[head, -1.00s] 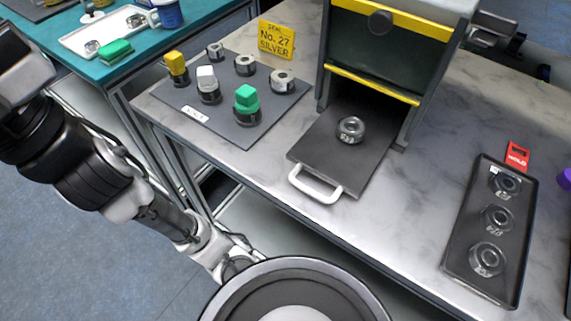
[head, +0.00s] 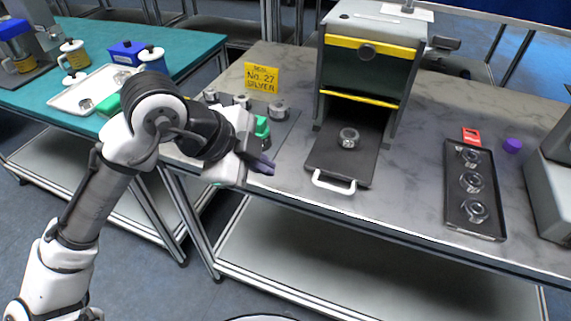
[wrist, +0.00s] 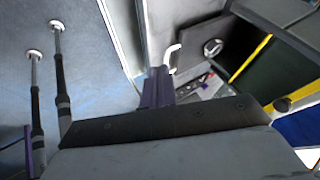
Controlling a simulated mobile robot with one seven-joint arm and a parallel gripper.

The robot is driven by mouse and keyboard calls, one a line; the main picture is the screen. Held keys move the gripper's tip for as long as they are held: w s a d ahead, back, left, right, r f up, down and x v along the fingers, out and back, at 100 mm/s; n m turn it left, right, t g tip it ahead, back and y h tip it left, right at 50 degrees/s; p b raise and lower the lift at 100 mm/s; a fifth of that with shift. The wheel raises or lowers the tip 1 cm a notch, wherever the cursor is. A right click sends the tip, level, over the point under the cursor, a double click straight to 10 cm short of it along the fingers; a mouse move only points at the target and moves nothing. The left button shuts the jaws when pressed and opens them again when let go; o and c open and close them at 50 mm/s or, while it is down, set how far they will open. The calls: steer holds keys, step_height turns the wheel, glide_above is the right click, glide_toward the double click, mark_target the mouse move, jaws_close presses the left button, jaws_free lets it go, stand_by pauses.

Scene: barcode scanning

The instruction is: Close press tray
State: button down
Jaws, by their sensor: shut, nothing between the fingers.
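The press (head: 368,80) stands on the marble-topped bench with yellow edges and a dark opening. Its dark tray (head: 330,160) is pulled out toward me, with a white handle (head: 334,183) on the front edge. A metal ring (head: 348,138) sits on the tray. My gripper (head: 262,166) is shut and empty, left of the handle and apart from it, near the bench's front edge. In the wrist view the closed purple fingers (wrist: 158,88) point toward the handle (wrist: 172,55), with the ring (wrist: 213,47) beyond.
A dark slotted tray (head: 456,212) with several metal rings lies right of the press, near a red tag (head: 472,137) and a purple object (head: 513,145). A yellow sign (head: 262,78) stands left. My arm partly hides the stamp mat. Bench space right of the handle is clear.

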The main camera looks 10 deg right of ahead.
mark_target(318, 143)
steer(key=x, duration=0.3)
steer(key=w+p+x, duration=0.1)
steer(key=x, duration=0.3)
steer(key=r+p+x, duration=0.1)
steer(key=x, duration=0.3)
steer(key=shift+w+d+f, duration=0.1)
steer(key=shift+w+d, duration=0.3)
steer(key=shift+d, duration=0.1)
steer(key=shift+w+d+f+p, duration=0.15)
steer(key=shift+w+d+p, duration=0.2)
steer(key=shift+w, duration=0.2)
steer(key=w+d, duration=0.1)
steer(key=w, duration=0.1)
steer(key=w+d, duration=0.2)
steer(key=w, duration=0.1)
steer(key=w+d, duration=0.2)
steer(key=w, duration=0.1)
steer(key=shift+d, duration=0.2)
